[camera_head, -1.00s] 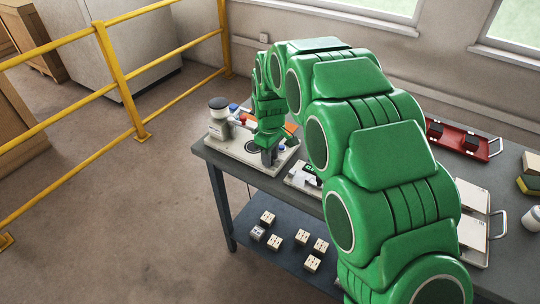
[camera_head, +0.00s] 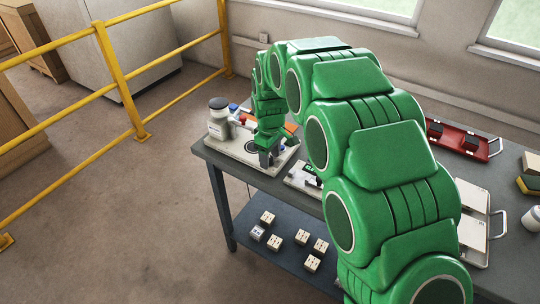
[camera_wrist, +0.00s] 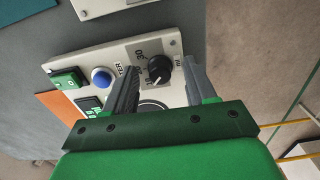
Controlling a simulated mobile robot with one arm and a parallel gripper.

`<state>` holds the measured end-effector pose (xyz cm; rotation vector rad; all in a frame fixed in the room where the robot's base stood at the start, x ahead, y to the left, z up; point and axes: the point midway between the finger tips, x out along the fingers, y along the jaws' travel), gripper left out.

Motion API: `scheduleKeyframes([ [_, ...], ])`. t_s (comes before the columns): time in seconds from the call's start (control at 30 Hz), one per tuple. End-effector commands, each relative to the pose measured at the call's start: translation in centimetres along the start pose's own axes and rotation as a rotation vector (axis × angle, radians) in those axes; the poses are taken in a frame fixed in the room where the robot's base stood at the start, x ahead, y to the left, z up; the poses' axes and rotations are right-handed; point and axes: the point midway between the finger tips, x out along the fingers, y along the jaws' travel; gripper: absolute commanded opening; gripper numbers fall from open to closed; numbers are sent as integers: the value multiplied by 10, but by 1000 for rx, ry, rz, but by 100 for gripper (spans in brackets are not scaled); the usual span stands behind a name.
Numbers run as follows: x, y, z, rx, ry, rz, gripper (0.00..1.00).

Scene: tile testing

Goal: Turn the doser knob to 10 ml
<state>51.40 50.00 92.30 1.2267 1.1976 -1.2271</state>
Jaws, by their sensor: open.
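The doser knob (camera_wrist: 159,69) is a black round knob on a grey dial plate (camera_wrist: 150,50) with printed numbers, in the wrist view. My gripper (camera_wrist: 160,70) is open, with one finger on each side of the knob; I cannot tell whether either finger touches it. The dial's pointer setting is too small to read. In the head view my gripper (camera_head: 268,158) is over the front of the white doser unit (camera_head: 222,145), and the knob is hidden there.
A blue button (camera_wrist: 101,78) and a green switch (camera_wrist: 68,80) sit on the same panel beside the knob. A jar (camera_head: 218,110) stands at the unit's back left. A red tray (camera_head: 458,138) lies farther right on the table. Several small blocks (camera_head: 302,237) sit on the lower shelf.

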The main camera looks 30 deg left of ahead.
Motion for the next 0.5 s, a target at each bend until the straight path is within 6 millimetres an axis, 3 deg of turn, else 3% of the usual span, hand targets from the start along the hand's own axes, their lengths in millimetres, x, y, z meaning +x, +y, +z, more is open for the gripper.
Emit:
scheduleKeyframes([
  [0.27, -23, 1, 0, 0, 2, 2, 56],
  [0.5, -59, 1, 0, -1, 2, 4, 56],
])
